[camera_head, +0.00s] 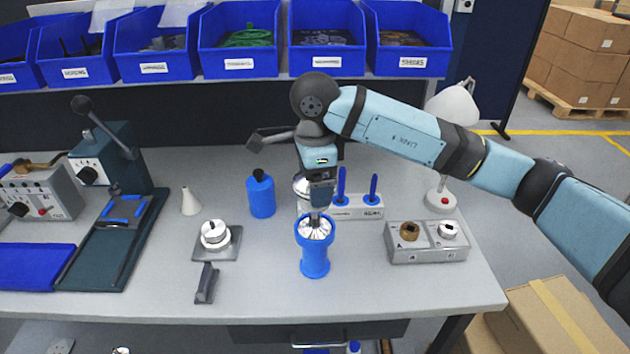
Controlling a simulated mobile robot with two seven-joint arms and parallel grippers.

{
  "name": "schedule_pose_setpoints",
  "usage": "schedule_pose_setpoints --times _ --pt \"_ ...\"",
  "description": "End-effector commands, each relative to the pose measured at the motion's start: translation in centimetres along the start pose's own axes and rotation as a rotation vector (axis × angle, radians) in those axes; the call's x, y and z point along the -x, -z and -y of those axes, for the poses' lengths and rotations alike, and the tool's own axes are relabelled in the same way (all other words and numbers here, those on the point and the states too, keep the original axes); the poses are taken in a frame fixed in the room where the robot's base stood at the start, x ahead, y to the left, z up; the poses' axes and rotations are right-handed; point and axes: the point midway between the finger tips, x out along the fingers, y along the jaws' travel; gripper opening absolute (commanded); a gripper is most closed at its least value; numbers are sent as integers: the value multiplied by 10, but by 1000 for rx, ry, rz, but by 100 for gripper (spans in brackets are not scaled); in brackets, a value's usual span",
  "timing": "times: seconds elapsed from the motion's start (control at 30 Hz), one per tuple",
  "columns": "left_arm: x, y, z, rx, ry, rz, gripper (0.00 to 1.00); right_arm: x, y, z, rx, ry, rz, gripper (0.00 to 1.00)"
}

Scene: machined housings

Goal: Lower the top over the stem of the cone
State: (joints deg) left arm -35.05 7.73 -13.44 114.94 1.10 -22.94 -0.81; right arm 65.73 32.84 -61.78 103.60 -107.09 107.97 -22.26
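A silver ribbed cone (316,232) sits in the mouth of an upright blue cylindrical housing (315,262) near the front middle of the bench. My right gripper (319,211) points straight down over the cone. Its fingertips are at the cone's centre and hide the stem; I cannot tell whether they grip it. A rounded silver part (302,188), possibly the top, shows partly behind the gripper at the left end of a peg stand. My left gripper is not in view.
The peg stand (357,212) has two blue pegs. A grey block (427,256) with two fittings is at right. A round silver part (215,235) on a plate, a dark clamp (206,284), a blue bottle (261,195) and a white cone (190,201) stand left.

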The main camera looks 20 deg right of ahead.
Motion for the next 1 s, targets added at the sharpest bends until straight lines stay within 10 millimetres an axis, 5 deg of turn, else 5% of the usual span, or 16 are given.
schedule_pose_setpoints --times 1.0 --pt "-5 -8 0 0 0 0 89 -9 0 0 -1 1 0 55"
